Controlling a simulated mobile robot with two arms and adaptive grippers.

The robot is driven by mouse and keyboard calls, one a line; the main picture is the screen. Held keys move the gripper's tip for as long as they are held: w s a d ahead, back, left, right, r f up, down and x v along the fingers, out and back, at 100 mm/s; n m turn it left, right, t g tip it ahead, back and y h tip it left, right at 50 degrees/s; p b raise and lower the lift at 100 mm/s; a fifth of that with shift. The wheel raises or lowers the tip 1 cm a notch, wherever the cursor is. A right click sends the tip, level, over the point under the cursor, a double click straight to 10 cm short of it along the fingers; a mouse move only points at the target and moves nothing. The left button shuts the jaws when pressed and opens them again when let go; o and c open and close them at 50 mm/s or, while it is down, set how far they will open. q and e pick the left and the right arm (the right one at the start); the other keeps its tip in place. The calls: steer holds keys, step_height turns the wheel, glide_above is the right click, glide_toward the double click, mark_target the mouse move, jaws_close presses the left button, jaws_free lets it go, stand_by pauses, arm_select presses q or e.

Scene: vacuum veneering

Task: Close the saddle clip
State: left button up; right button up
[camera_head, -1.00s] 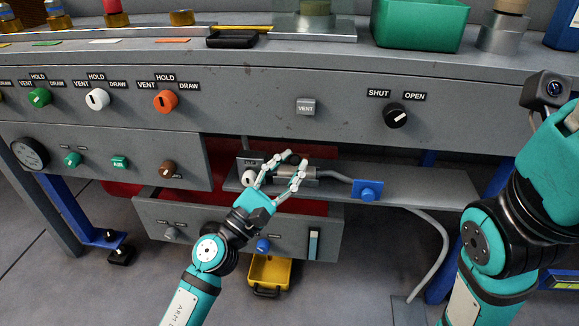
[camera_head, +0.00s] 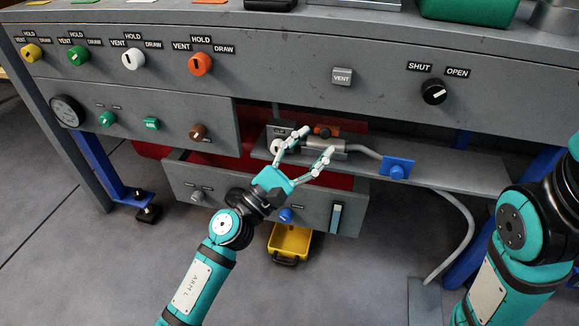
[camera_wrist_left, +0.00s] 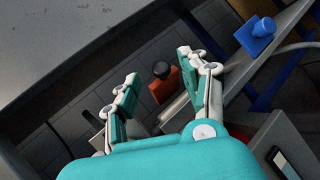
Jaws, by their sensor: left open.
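My left gripper (camera_head: 316,141) is open, its two fingers spread over the shelf below the console front. A metal cylinder (camera_head: 338,146) with a grey hose lies on this shelf, partly behind the fingers. An orange plate with a black knob, which looks like the saddle clip (camera_head: 326,131), stands up behind the cylinder. In the left wrist view the orange clip (camera_wrist_left: 163,88) shows between and beyond the open fingers (camera_wrist_left: 158,66), apart from them as far as I can see. The clip's hinge is hidden. My right gripper is out of view; only its arm shows at the right.
A blue knob block (camera_head: 397,168) sits on the shelf to the right. An open drawer with a red inside (camera_head: 235,172) lies below, over a yellow bin (camera_head: 289,243). The console (camera_head: 290,62) overhangs the shelf.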

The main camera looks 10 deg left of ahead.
arm_select(q)
steer(key=v, duration=0.9)
steer(key=shift+s+f, duration=0.2)
steer(key=shift+s, duration=0.05)
steer(key=shift+a, duration=0.15)
